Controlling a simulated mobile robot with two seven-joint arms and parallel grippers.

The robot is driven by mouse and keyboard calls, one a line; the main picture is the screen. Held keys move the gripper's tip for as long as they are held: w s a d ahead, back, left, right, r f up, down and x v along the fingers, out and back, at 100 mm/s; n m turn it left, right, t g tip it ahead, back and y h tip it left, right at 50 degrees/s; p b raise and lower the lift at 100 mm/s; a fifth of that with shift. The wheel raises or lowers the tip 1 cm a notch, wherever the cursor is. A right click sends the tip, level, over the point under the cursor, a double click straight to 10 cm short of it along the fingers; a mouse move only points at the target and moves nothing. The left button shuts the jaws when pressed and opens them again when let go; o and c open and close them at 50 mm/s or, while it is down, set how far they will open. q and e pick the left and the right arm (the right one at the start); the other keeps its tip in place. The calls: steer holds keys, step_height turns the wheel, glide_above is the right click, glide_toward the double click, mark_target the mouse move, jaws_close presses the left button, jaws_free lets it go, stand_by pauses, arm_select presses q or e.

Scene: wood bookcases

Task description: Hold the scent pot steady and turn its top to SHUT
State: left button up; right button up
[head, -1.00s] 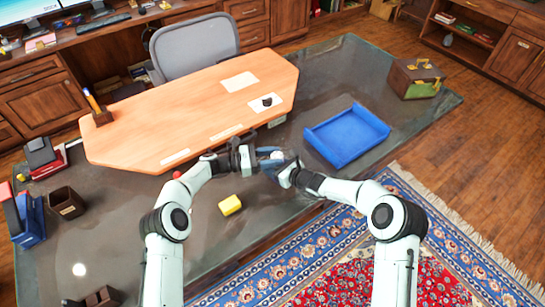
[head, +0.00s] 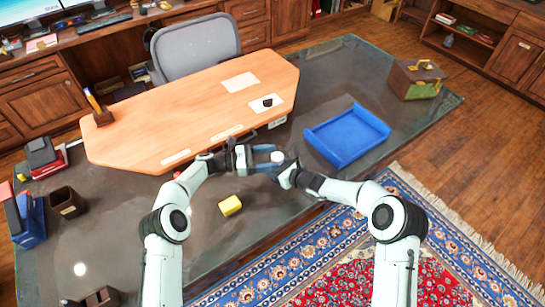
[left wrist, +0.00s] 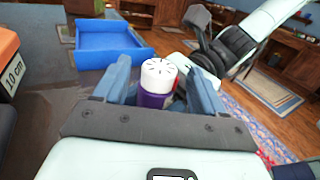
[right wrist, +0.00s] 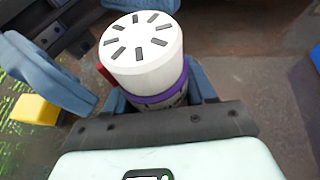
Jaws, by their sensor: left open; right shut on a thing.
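The scent pot has a white ribbed top (right wrist: 142,48) with dark slots and a purple body (right wrist: 160,98). A small red mark shows at its left side in the right wrist view. My right gripper (head: 281,170) is shut on the body and holds the pot upright. My left gripper (head: 270,157) is open, with its blue fingers on either side of the pot. The white top also shows between those fingers in the left wrist view (left wrist: 158,75), with gaps at both sides. No SHUT lettering is readable.
A yellow block (head: 230,205) lies on the dark desk in front of the grippers. A blue tray (head: 340,158) stands to the right, and a wooden board (head: 190,110) lies behind. A box (head: 415,80) is at the far right. Dark desk surface around the block is clear.

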arm_select(q)
steer(key=s+a, duration=0.1)
steer(key=a, duration=0.5)
arm_select(e)
steer(key=o, duration=1.3)
